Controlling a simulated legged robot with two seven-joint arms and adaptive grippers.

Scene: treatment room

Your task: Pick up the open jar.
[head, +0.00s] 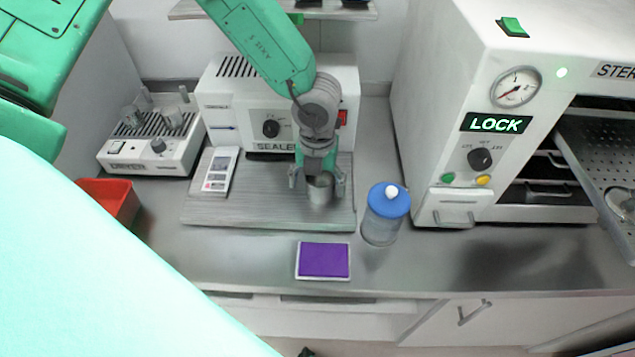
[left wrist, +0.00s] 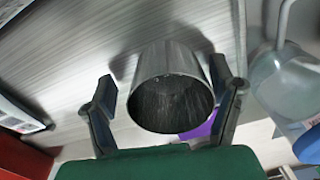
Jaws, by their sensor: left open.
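The open jar (head: 320,189) is a small grey metal cup without a lid. It stands on the ridged grey board in front of the sealer. In the left wrist view the jar (left wrist: 172,88) shows its open mouth and empty-looking inside. My left gripper (head: 318,180) is open, pointing down over the jar, with one finger on each side. In the left wrist view my left gripper (left wrist: 168,100) shows a gap between the left finger and the jar; the right finger is close to the wall, and I cannot tell if it touches. My right gripper is not in view.
A blue-lidded clear container (head: 385,212) stands right of the board (head: 250,215). A purple pad (head: 323,260) lies in front. The sealer (head: 225,110) is behind, the dryer (head: 150,155) and red bin (head: 108,198) left. The steriliser (head: 440,100) stands right, its perforated tray (head: 600,150) sticking out.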

